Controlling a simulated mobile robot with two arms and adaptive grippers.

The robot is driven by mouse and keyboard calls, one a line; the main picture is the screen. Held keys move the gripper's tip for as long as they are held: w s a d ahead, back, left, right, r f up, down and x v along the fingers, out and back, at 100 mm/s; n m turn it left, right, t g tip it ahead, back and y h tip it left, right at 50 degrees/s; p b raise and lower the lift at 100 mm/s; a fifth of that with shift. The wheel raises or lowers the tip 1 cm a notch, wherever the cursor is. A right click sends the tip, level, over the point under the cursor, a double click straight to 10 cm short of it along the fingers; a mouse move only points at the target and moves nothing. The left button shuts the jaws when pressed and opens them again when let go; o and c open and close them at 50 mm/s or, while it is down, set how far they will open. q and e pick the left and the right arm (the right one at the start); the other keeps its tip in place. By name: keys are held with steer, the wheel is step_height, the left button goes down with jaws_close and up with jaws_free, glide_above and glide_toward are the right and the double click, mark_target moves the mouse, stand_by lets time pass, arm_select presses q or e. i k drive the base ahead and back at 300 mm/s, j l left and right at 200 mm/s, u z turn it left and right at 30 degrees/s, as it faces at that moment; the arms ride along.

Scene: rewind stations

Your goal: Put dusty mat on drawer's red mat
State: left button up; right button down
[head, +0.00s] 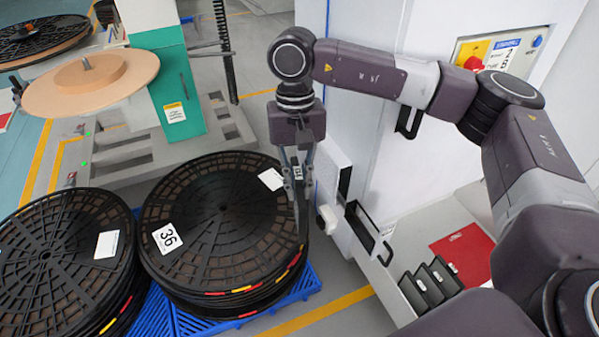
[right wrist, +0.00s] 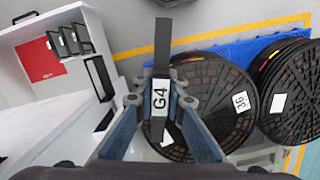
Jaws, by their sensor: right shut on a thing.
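My right gripper (head: 298,173) is shut on a long black piece (head: 301,218) that hangs down beside the right edge of a large black reel. In the right wrist view my right gripper (right wrist: 158,102) grips this black piece (right wrist: 163,45), which bears a white G4 label. I cannot tell whether it is dusty. The red mat (head: 463,252) lies in the open white drawer at the right, apart from the gripper. The red mat also shows in the right wrist view (right wrist: 39,61). My left gripper is not in view.
Several black upright pieces (head: 430,284) stand in the drawer beside the red mat. A black reel stack (head: 195,213) labelled 36 and another reel stack (head: 58,265) sit on a blue pallet (head: 190,326). The white cabinet (head: 392,160) stands behind my right arm.

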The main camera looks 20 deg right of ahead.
mark_target(467, 258)
steer(key=k+l+z, duration=0.1)
steer(key=l, duration=0.35)
steer(key=k+l+z, duration=0.15)
steer(key=l, duration=0.3)
steer(key=l+z, duration=0.1)
steer(key=l, duration=0.35)
steer(key=i+l+z, duration=0.1)
steer(key=l, duration=0.25)
steer(key=l+z, duration=0.1)
steer(key=l, duration=0.25)
steer(key=i+l+z, duration=0.1)
steer(key=l, duration=0.25)
steer(key=i, duration=0.05)
